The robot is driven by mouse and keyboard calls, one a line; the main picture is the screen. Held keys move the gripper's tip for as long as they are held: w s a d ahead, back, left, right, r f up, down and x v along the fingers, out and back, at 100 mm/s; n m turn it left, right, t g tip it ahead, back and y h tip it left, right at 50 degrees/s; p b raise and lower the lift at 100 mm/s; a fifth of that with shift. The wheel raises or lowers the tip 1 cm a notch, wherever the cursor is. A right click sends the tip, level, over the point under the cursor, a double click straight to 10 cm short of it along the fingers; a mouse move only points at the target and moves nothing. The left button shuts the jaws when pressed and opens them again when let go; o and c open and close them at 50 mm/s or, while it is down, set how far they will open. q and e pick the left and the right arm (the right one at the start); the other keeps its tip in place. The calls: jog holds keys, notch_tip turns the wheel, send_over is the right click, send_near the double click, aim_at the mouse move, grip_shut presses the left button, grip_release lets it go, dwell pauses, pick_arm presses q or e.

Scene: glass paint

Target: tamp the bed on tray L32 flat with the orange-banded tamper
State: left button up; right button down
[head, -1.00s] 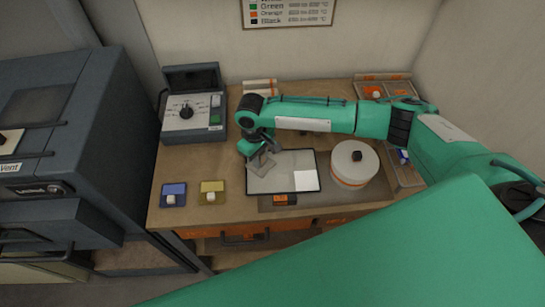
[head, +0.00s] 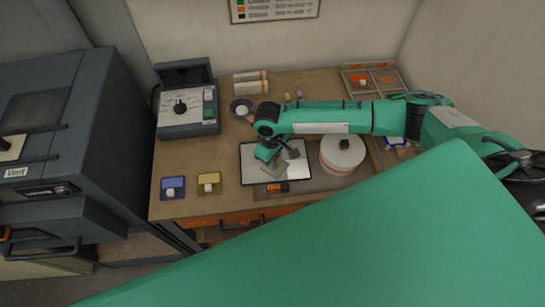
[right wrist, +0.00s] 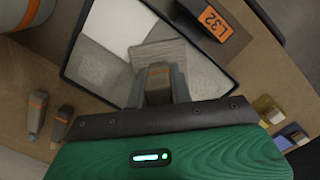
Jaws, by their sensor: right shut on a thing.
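Tray L32 (head: 242,165) has a thin dark rim and lies on the bench, with its orange L32 label (head: 271,187) at the front edge. Its pale grey bed (right wrist: 102,68) shows in the right wrist view, with a whiter patch (right wrist: 107,20) at one corner. My right gripper (head: 268,155) is over the middle of the tray, shut on the orange-banded tamper (right wrist: 158,72). The tamper's flat plate (right wrist: 162,51) is low over the bed; I cannot tell whether it touches. My left gripper is not in view.
A white round container (head: 342,153) stands right of the tray. Yellow (head: 208,184) and blue (head: 172,188) pads lie left of it. A control box (head: 187,107) and small bowl (head: 241,106) are behind.

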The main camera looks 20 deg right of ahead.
dwell(0.4)
jog(key=shift+f+p, duration=0.15)
jog(key=shift+p, duration=0.2)
jog(key=shift+f, duration=0.35)
dwell(0.3)
jog(key=shift+s+f+p, duration=0.1)
jog(key=shift+p, duration=0.2)
dwell(1.1)
jog(key=shift+r+p, duration=0.85)
jog(key=shift+r, duration=0.35)
